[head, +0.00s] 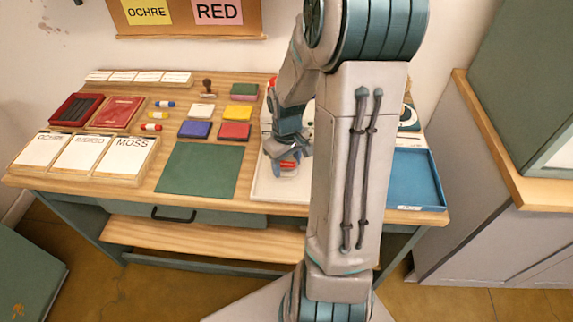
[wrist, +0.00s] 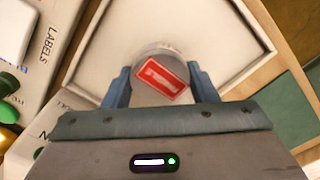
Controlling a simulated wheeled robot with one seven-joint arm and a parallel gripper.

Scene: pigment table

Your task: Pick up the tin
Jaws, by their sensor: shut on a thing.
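The tin (wrist: 150,57) is a small round pale container with a red label on its top. In the wrist view it sits between the two fingers of my gripper (wrist: 160,88), which are shut on its sides. In the head view my gripper (head: 287,158) is low over a white tray (head: 262,192), and part of the tin (head: 288,171) shows under it. I cannot tell whether the tin touches the tray. My arm hides the right side of the tray in the head view.
A green mat (head: 200,171) lies left of the tray, and a blue tray (head: 417,180) lies to the right. Coloured pads (head: 235,131), markers and label boxes (head: 122,158) fill the left of the table. In the wrist view a labels box (wrist: 40,65) stands beside the white tray.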

